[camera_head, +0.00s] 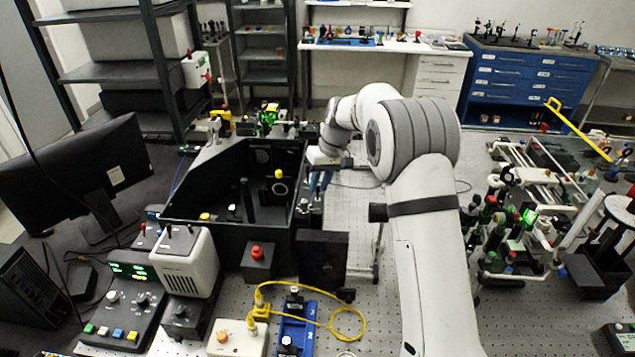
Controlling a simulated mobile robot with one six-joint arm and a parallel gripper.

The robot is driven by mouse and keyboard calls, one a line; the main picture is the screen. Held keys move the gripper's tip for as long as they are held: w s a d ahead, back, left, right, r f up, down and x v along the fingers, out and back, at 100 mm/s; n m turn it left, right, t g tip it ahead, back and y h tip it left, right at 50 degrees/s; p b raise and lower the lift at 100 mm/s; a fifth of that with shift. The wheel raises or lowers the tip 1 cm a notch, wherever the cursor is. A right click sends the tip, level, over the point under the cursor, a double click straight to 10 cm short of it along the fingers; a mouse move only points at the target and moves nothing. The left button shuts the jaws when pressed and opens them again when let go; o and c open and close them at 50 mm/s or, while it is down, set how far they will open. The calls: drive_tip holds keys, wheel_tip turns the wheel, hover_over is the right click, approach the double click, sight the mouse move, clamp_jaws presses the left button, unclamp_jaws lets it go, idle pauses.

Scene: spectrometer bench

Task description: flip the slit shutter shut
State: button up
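The open black spectrometer housing (235,228) stands left of centre on the perforated bench, with dark posts and yellow-topped parts inside. My white arm comes up from the lower right and bends left to the housing's right wall. My gripper (319,181) points down at the outer side of that wall, with small blue fingertips. The fingers are too small to tell how far apart they are or whether they touch anything. I cannot make out the slit shutter; small parts along the right wall (308,212) are partly hidden near my gripper.
A control box (130,310) with green displays and a beige unit (186,262) stand front left. A red-knobbed box (257,262) and a looped yellow cable (345,333) lie in front. Crowded optics (520,215) fill the right. Some bench (350,225) is clear beside the housing.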

drive_tip(key=shift+o, duration=1.1)
drive_tip(key=b+v, duration=0.2)
drive_tip(key=v, duration=0.6)
